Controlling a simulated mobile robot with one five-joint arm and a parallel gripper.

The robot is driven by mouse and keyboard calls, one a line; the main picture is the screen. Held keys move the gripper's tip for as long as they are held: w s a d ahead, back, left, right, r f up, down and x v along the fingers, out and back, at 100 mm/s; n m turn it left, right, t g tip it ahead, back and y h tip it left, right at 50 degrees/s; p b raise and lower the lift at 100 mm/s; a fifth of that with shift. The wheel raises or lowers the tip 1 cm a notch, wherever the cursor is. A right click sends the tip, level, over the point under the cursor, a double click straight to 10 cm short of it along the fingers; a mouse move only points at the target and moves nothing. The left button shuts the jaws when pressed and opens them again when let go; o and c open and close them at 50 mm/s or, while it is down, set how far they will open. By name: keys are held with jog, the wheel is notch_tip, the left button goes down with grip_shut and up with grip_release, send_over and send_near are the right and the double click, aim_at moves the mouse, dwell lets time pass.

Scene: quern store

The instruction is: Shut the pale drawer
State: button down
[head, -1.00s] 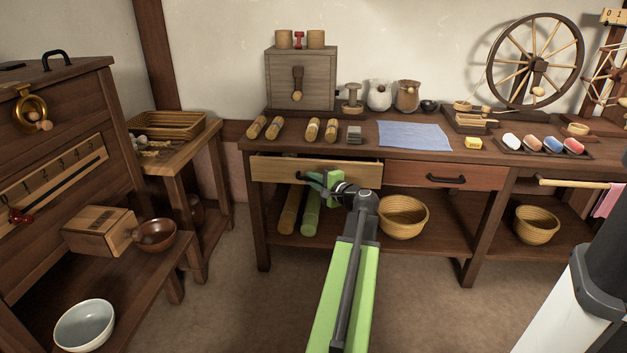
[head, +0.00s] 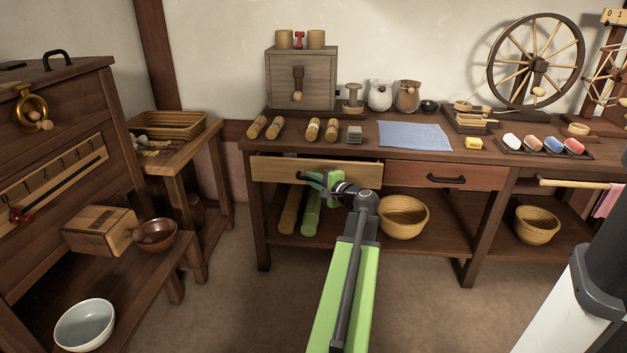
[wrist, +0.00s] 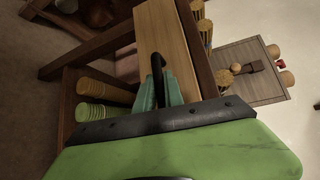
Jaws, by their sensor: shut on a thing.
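The pale drawer (head: 282,170) is at the left under the long bench top in the head view. Its front seems to stand slightly out from the bench, with a thin dark gap along its top edge. In the wrist view its pale wooden front (wrist: 172,35) fills the upper middle. My gripper (head: 318,180) is at the drawer front. In the wrist view its teal fingers (wrist: 160,92) are shut on the black drawer handle (wrist: 157,64).
A reddish drawer (head: 478,177) with a black handle is to the right, in the same bench (head: 350,145). Below are a round basket (head: 403,217) and rolls (head: 292,210) on a low shelf. A wooden cabinet (head: 60,150) stands at the left. The floor between is clear.

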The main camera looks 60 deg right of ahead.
jog(key=d, duration=0.1)
jog(key=w+d, duration=0.1)
jog(key=d, duration=0.2)
jog(key=shift+w+d, duration=0.15)
jog(key=shift+w, duration=0.1)
jog(key=c, duration=1.7)
grip_release()
jog(key=p+v, duration=0.2)
jog(key=v, duration=1.5)
jog(key=shift+s+a+p, duration=0.2)
jog(key=shift+a+p, duration=0.1)
